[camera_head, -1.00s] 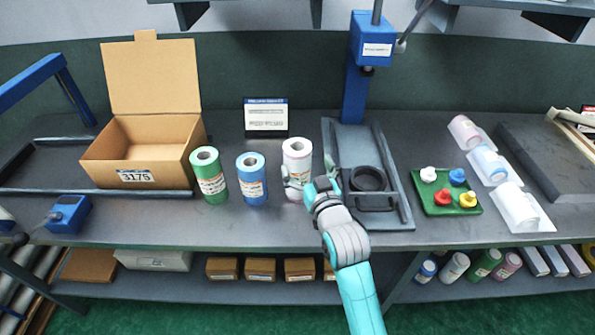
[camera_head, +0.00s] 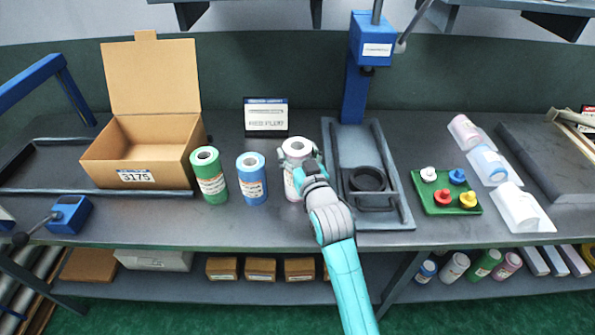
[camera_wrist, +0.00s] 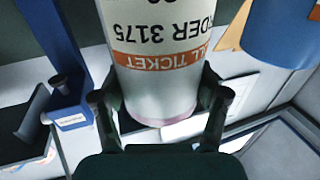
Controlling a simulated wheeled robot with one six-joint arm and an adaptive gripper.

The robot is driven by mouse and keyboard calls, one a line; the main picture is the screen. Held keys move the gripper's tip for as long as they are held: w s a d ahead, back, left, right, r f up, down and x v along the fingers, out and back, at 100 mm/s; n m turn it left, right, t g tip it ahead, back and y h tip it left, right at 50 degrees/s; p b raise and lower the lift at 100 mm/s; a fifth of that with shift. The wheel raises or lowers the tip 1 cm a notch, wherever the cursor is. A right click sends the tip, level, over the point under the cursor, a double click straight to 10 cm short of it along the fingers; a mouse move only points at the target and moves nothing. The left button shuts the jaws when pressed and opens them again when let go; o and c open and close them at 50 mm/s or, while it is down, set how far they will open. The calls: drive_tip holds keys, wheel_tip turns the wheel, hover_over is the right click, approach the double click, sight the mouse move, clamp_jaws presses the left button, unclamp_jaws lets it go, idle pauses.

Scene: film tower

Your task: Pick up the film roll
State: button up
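The film roll (camera_head: 291,189), white with a pale pink end and printed labels, stands upright on the bench, right of the blue roll. My gripper (camera_head: 300,159) is at its upper part, with one finger on each side. In the wrist view the roll (camera_wrist: 158,90) fills the middle, its "3175" label upside down. My gripper's dark fingers (camera_wrist: 161,100) lie against both its sides and look shut on it. The roll's top ring shows in the head view. My gripper and wrist hide part of its right side.
A blue roll (camera_head: 252,184) and a green roll (camera_head: 212,186) stand close on the left. An open cardboard box (camera_head: 105,165) marked 3175 is further left. A blue press (camera_head: 352,90) with a grey tray base stands at right. A small sign (camera_head: 266,117) stands behind.

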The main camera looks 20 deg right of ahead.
drive_tip(key=shift+r, duration=0.1)
drive_tip(key=c, duration=0.4)
drive_tip(key=shift+c, duration=0.2)
